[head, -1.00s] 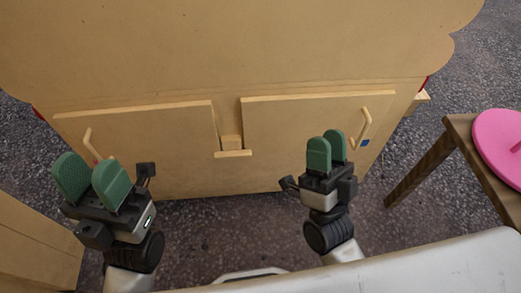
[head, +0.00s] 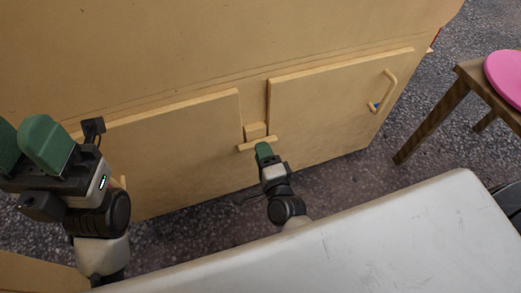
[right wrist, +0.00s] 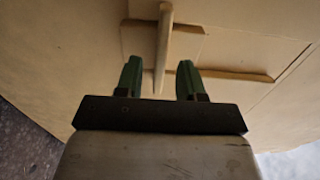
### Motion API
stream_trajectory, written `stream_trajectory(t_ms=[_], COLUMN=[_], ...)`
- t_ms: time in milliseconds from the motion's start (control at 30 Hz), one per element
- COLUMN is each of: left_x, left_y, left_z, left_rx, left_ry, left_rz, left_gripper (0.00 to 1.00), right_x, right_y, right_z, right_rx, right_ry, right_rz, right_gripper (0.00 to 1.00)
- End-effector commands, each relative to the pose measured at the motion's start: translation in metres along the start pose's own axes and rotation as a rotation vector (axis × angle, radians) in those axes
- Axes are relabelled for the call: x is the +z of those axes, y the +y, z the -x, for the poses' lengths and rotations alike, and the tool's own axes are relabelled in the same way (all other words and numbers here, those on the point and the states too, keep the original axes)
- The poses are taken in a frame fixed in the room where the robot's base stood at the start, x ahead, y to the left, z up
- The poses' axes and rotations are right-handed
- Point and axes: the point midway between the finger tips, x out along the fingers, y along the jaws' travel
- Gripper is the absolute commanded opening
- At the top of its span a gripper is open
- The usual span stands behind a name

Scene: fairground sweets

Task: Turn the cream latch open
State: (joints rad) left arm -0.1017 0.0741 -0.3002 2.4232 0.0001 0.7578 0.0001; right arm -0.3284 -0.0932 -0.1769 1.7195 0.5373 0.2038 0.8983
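The cream latch (head: 258,144) is a short bar in front of a small block, between two cabinet doors low on the cream wall. It lies across the lower edges of the door gap, slightly tilted in the head view. In the right wrist view the latch bar (right wrist: 164,45) runs up the picture, and its near end shows between the fingers. My right gripper (head: 264,152) is open just below the latch; its fingers (right wrist: 160,68) stand apart, and contact cannot be told. My left gripper (head: 24,140) is open and empty at the far left, away from the latch.
The left door (head: 180,150) and right door (head: 335,110) look closed. The right door has a bar handle (head: 388,92). A wooden table (head: 435,125) with a pink round top piece (head: 508,78) stands at the right. Dark speckled floor (head: 200,235) is clear below.

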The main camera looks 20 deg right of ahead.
Motion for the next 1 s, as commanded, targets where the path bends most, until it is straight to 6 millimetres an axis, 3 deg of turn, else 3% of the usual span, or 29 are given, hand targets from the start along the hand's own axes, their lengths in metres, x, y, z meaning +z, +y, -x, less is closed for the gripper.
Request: stream_trajectory(t_ms=[200,467,733,1000], left_x=[0.001,0.001,0.001,0.0], left_y=[0.0,0.0,0.0,0.0], left_z=[-0.002,-0.003,-0.003,-0.005], left_rx=[0.008,0.009,0.009,0.009], left_ry=[0.017,0.018,0.018,0.019], left_rz=[-0.002,-0.003,-0.002,-0.002], left_gripper=[0.43,0.43,0.43,0.43], right_x=[0.0,0.0,0.0,0.0], right_y=[0.001,0.0,0.0,-0.001], right_z=[-0.017,-0.018,-0.018,-0.018], right_rx=[0.0,0.0,0.0,0.001], right_ry=[0.001,0.001,0.001,0.0], right_rz=[0.0,0.001,0.001,0.012], right_gripper=[0.38,0.38,0.0,0.0])
